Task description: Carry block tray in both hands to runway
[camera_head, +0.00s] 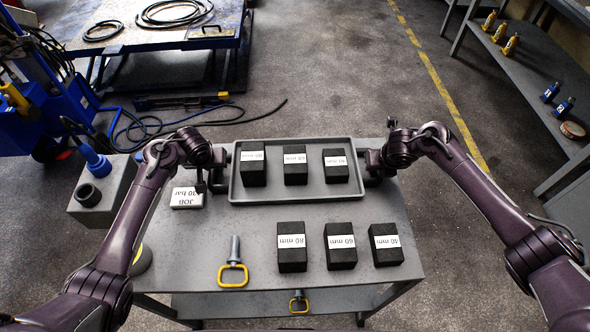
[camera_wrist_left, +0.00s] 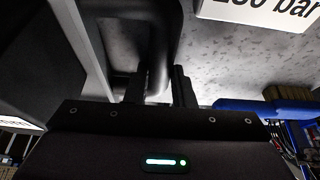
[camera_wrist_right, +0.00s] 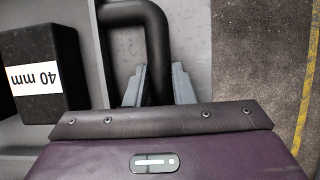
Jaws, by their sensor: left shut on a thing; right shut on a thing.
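The grey block tray (camera_head: 296,197) lies at the far edge of the grey table and holds three black blocks with white labels: a left block (camera_head: 253,170), a middle block (camera_head: 295,172) and a right block (camera_head: 336,172). My left gripper (camera_head: 214,172) is shut on the tray's left handle, a dark bar that also shows in the left wrist view (camera_wrist_left: 160,50). My right gripper (camera_head: 377,168) is shut on the tray's right handle (camera_wrist_right: 152,40). The right wrist view shows the block marked 40 mm (camera_wrist_right: 38,75) inside the tray. I cannot pick out the runway.
On the table (camera_head: 240,222) stand three more blocks, 80 mm (camera_head: 291,255), 60 mm (camera_head: 340,248) and 40 mm (camera_head: 385,251), a yellow-handled pin (camera_head: 233,274) and a job card (camera_head: 187,197). A blue lift table (camera_head: 150,35) stands behind. A shelf (camera_head: 530,85) is at right.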

